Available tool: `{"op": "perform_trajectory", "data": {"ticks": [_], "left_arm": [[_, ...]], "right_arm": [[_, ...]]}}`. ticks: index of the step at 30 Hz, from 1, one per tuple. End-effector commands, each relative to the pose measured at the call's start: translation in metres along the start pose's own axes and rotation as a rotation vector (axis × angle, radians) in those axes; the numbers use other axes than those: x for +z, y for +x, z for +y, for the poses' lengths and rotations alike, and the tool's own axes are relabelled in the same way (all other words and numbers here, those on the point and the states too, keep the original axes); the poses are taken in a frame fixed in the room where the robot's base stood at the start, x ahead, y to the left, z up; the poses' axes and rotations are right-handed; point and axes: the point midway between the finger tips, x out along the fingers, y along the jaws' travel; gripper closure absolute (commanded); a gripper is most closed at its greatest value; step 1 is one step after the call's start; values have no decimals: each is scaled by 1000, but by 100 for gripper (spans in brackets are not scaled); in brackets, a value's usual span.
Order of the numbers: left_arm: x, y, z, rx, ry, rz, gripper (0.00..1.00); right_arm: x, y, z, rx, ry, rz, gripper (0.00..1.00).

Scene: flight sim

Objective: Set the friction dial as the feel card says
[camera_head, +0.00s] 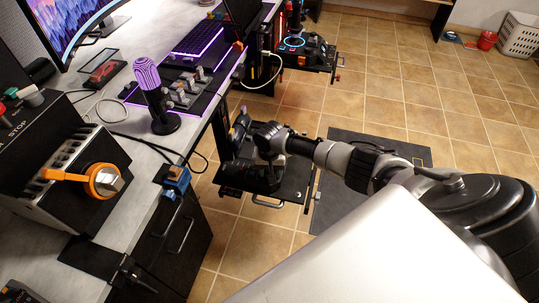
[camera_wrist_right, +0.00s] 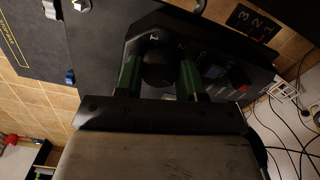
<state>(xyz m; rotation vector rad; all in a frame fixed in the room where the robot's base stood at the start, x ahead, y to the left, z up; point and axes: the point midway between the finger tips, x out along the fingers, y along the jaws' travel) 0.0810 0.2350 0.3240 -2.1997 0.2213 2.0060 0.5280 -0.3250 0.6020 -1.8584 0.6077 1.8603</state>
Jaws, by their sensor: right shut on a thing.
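A round black dial (camera_wrist_right: 158,70) sits on a black control box (camera_wrist_right: 220,70) in the right wrist view. Pale marks, a 1 and what looks like a 2, show beside it. My right gripper (camera_wrist_right: 159,78) has its two green fingers on either side of the dial and is shut on it. In the head view my right arm reaches left to the black side unit (camera_head: 290,187) beside the desk; the wrist (camera_head: 268,143) hides the dial there. I cannot make out the dial's pointer or clearly identify the feel card. My left gripper is not in view.
A dark plate with 3, 2, 1 (camera_wrist_right: 252,21) lies beyond the box. A red button (camera_wrist_right: 239,78) is on the box. The desk (camera_head: 130,140) holds a purple microphone (camera_head: 150,85) and a box with an orange handle (camera_head: 95,180). The tiled floor at right is mostly clear.

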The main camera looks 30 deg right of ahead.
Motion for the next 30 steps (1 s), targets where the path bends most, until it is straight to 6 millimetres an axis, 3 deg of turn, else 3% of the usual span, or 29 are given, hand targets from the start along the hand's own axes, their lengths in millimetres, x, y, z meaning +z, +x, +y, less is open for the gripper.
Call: {"op": "perform_trajectory", "data": {"ticks": [6, 12, 21, 30], "left_arm": [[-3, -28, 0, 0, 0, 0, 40], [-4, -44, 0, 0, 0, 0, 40], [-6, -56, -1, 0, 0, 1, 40], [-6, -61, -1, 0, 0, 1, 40]], "right_arm": [[1, -5, 0, 0, 173, -3, 85], [1, -4, 0, 1, 346, -2, 85], [0, -2, 0, 1, 534, 0, 85], [-1, -1, 1, 1, 616, 2, 85]]}}
